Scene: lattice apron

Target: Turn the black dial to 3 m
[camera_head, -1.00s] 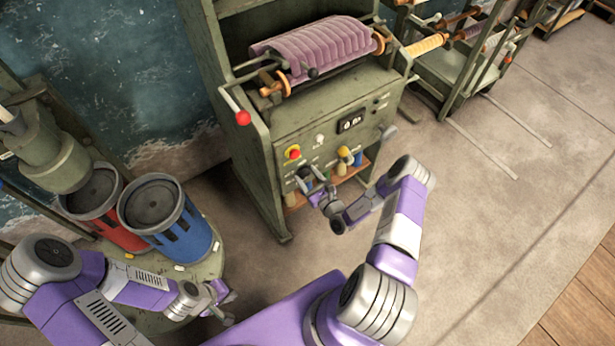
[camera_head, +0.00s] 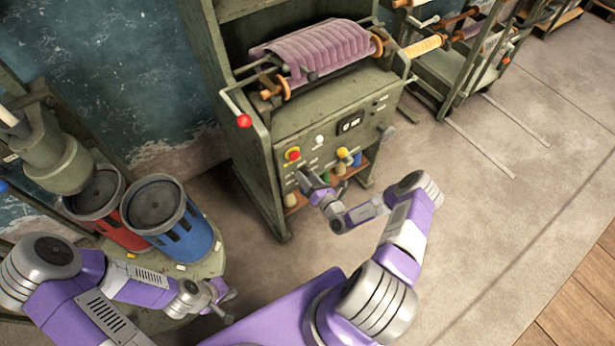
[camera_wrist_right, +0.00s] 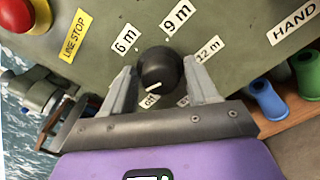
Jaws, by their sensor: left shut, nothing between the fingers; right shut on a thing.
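The black dial (camera_wrist_right: 160,69) is on the green panel in the right wrist view. My right gripper (camera_wrist_right: 162,84) is shut on the dial, one finger on each side. In the head view my right gripper (camera_head: 304,180) hides the dial. My left gripper (camera_head: 228,301) is shut and empty, low at left.
A red stop button (camera_head: 292,154) sits above the dial, with the "LINE STOP" label (camera_wrist_right: 76,36) nearby. A red-tipped lever (camera_head: 244,121) juts from the machine's left side. Blue (camera_head: 180,240) and red drums stand at left. Spools (camera_wrist_right: 267,101) stand on a low shelf.

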